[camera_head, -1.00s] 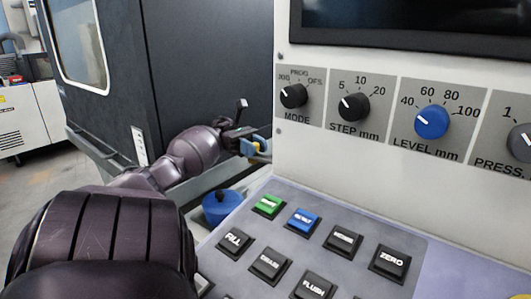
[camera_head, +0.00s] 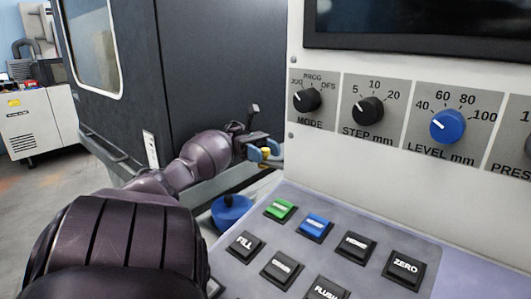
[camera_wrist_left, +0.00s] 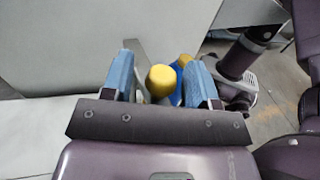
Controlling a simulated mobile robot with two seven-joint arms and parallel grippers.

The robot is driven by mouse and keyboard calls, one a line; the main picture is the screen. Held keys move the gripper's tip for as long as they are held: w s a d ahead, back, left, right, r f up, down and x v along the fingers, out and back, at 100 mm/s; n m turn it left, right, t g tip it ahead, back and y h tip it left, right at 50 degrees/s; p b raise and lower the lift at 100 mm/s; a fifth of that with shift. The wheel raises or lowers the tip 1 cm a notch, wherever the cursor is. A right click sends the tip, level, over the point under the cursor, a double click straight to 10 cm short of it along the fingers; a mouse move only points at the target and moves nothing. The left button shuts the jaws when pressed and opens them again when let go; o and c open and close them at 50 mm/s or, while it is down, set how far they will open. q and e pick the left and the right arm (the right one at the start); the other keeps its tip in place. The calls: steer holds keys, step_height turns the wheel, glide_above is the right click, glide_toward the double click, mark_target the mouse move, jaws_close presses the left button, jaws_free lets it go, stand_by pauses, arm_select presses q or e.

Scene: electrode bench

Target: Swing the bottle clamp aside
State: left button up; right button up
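My left gripper (camera_head: 266,153) reaches past the left edge of the white control panel in the head view. Its blue fingers stand apart. A yellow knob-like part (camera_wrist_left: 162,80) shows between the fingers in the left wrist view, with visible gaps to both fingers; it may belong to the bottle clamp. A blue part with a second yellow bit (camera_wrist_left: 178,88) lies just behind it, partly hidden by the right finger. I cannot make out the rest of the clamp or the bottle. My right gripper is in neither view.
The white panel with dials (camera_head: 447,126) and the sloped keypad (camera_head: 330,230) stand close to the right of my left arm. A round blue part (camera_head: 231,212) sits below the gripper. A dark cabinet (camera_head: 225,75) stands behind. A white unit (camera_head: 40,125) is far left.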

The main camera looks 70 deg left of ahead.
arm_select(q)
steer(key=shift+r, duration=0.55)
step_height(320, 180, up, 19)
steer(key=p, duration=0.3)
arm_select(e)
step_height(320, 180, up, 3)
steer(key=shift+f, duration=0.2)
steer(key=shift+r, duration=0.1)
arm_select(q)
steer(key=shift+f, duration=0.1)
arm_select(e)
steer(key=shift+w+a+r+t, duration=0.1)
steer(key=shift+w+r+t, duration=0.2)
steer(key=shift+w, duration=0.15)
